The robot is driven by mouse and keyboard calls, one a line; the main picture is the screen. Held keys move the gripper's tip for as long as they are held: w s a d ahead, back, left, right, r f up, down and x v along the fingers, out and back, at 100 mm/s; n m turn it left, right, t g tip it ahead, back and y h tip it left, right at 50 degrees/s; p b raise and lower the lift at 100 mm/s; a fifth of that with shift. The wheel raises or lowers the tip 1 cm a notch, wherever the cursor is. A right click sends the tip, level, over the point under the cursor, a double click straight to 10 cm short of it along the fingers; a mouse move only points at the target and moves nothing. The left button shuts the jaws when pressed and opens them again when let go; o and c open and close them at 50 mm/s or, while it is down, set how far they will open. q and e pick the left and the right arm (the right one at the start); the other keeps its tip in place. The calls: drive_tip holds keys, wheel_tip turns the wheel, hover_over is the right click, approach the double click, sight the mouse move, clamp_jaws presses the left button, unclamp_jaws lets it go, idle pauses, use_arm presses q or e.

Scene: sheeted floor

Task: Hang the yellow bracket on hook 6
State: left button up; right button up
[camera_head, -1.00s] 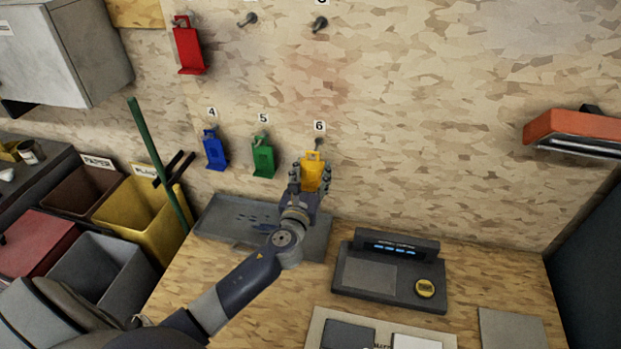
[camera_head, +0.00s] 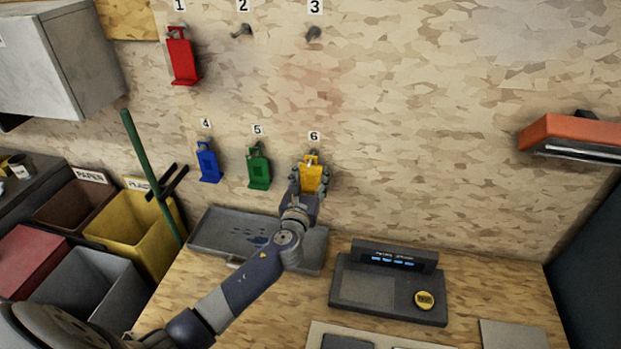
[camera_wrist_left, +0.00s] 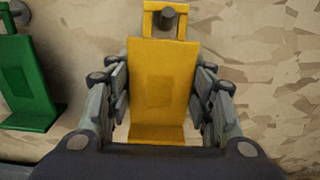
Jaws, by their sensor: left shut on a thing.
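The yellow bracket (camera_head: 311,176) is upright against the board, just below the label 6. My left gripper (camera_head: 309,182) is shut on its sides; the wrist view shows the fingers on both edges of the yellow bracket (camera_wrist_left: 163,85). In the wrist view, the dark peg of hook 6 (camera_wrist_left: 168,16) shows within the opening of the bracket's top loop. I cannot tell whether the loop rests on the peg. In the head view, hook 6 (camera_head: 314,152) shows at the bracket's top. My right gripper is not in view.
A green bracket (camera_head: 259,168) hangs at 5, close left of my gripper, and a blue one (camera_head: 208,163) at 4. A red bracket (camera_head: 182,58) hangs at 1. Hooks 2 (camera_head: 242,31) and 3 (camera_head: 314,33) are bare. A grey tray (camera_head: 215,222) lies below.

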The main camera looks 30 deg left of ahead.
use_arm(q)
drive_tip(key=shift+r, duration=0.1)
idle(0.3)
drive_tip(key=o, duration=1.5)
drive_tip(key=shift+s, duration=0.15)
drive_tip(key=shift+s+d, duration=0.15)
drive_tip(key=shift+s, duration=0.1)
drive_tip(key=v, duration=1.1)
drive_tip(key=shift+s, duration=0.15)
